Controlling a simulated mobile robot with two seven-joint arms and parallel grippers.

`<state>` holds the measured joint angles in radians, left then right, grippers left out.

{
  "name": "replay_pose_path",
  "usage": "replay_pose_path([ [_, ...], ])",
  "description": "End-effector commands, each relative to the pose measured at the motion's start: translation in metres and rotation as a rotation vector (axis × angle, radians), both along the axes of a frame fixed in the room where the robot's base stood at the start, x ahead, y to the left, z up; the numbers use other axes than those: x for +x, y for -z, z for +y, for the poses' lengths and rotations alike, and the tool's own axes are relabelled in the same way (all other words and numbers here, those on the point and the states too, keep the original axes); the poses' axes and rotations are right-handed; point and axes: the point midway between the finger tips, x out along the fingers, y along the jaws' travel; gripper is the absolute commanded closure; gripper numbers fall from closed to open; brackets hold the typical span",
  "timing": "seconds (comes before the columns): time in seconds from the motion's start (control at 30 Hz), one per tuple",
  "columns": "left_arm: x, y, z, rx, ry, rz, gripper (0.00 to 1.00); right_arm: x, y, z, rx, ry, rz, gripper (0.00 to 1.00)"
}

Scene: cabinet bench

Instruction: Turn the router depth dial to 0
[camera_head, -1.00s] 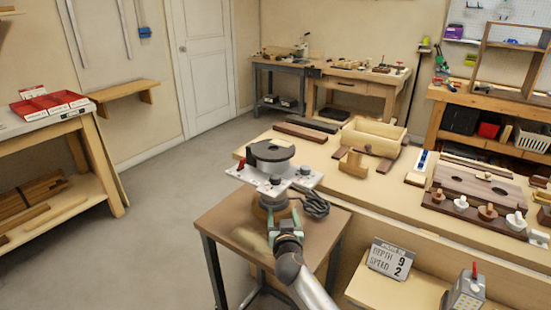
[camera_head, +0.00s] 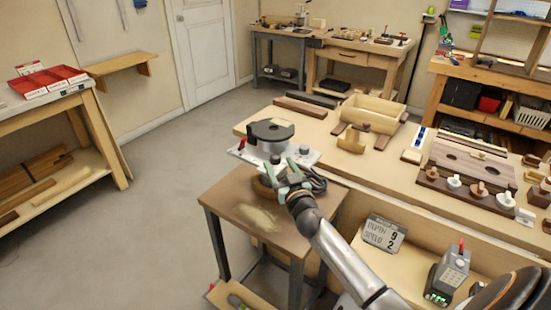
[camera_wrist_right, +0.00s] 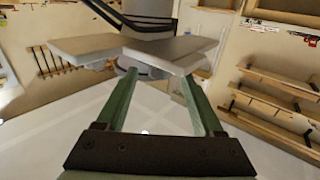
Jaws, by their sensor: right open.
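The router (camera_head: 270,132), with a dark round top, grey body and light metal plate, stands on a small brown table. A red knob sits at its left. My right gripper (camera_head: 292,170), with green fingers, is open just in front of the router at its lower right, overlapping it in the head view. I cannot tell whether it touches. In the right wrist view my gripper (camera_wrist_right: 135,55) shows both fingers apart, with a grey cylinder behind them. The depth dial and its marks are not readable. A sign (camera_head: 384,233) reads depth 9, speed 2. My left gripper is out of view.
A grey device (camera_head: 450,273) with a red tip stands at the lower right. Open floor lies left.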

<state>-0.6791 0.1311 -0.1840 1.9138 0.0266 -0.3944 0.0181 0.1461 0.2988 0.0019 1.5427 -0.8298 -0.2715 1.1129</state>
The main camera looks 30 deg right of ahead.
Motion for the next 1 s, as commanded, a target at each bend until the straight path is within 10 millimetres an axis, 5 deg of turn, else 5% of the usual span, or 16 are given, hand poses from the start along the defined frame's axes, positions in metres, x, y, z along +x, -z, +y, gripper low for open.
replay_pose_path([
  [0.3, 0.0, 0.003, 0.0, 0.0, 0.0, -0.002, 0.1, 0.035, 0.001, -0.009, -0.002, 0.0, 0.001, 0.31],
  [0.7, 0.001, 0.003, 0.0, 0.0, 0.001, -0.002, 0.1, 0.039, 0.0, -0.011, -0.001, 0.001, 0.001, 0.31],
  [1.0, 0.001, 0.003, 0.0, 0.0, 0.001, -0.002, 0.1, 0.039, 0.0, -0.01, -0.001, 0.001, 0.001, 0.65],
])
